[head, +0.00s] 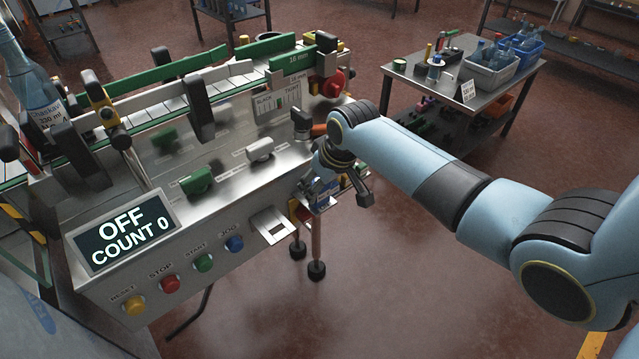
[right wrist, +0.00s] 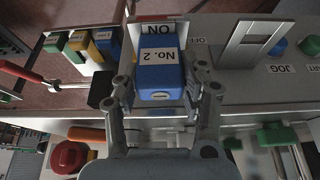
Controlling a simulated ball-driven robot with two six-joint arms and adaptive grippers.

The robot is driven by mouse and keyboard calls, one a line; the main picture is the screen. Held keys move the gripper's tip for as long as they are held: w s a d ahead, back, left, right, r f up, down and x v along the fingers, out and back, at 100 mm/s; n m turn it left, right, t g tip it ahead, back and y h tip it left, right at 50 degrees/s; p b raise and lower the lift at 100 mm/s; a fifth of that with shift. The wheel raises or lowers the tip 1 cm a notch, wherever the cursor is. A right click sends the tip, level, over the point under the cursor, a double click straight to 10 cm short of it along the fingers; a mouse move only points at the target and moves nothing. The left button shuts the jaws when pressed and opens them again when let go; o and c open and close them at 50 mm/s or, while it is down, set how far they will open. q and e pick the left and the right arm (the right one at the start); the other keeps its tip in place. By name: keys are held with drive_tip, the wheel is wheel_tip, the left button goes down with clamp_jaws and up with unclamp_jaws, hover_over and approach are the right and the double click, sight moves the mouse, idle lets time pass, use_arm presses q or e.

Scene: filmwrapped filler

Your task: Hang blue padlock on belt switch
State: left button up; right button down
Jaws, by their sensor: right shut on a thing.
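The blue padlock (right wrist: 160,75), labelled "No. 2", sits between the two fingers of my right gripper (right wrist: 163,95) in the right wrist view, which looks upside down. The gripper is shut on its body. The shackle is not visible there. Behind the padlock is the front panel with an "ON" label (right wrist: 160,29) and an "OFF" label beside it. The belt switch itself is hidden or cannot be made out. In the head view my right gripper (head: 345,182) is at the right end of the machine's front panel, with a blue patch beside it. My left gripper is out of view.
Other padlocks, green, yellow (right wrist: 77,43) and blue, hang near the panel in the right wrist view. The panel carries a display (head: 122,232), several push buttons, a green knob (head: 197,180) and a slotted metal plate (head: 271,225). A side table (head: 440,80) stands behind my right arm.

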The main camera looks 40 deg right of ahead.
drive_tip(key=shift+s, duration=0.1)
drive_tip(key=c, duration=0.6)
unclamp_jaws()
drive_tip(key=shift+f, duration=0.1)
drive_tip(key=shift+c, duration=0.2)
drive_tip(key=v, duration=1.2)
